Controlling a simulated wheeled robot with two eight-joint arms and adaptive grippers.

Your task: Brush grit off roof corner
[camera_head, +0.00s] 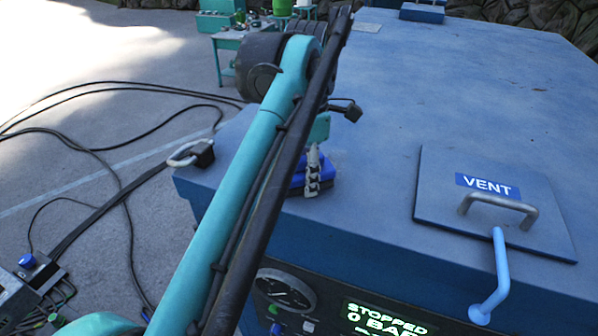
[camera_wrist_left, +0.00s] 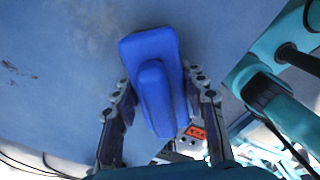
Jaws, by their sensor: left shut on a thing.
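My left gripper (camera_head: 313,170) is low over the near edge of the blue machine roof (camera_head: 400,110), right of its left corner. In the left wrist view the left gripper (camera_wrist_left: 157,82) is shut on a blue brush (camera_wrist_left: 150,45), a block with a raised grip, with one finger on each side. The brush also shows in the head view (camera_head: 293,184), partly hidden by the gripper and arm. Its underside is hidden, so I cannot tell whether it touches the roof. A faint pale smudge lies on the roof beside the brush in the wrist view. My right gripper is not in view.
A vent hatch (camera_head: 440,205) with a metal handle (camera_head: 497,208) lies right on the roof. A light blue lever (camera_head: 498,270) stands before it. Black cables (camera_head: 120,150) lie on the floor.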

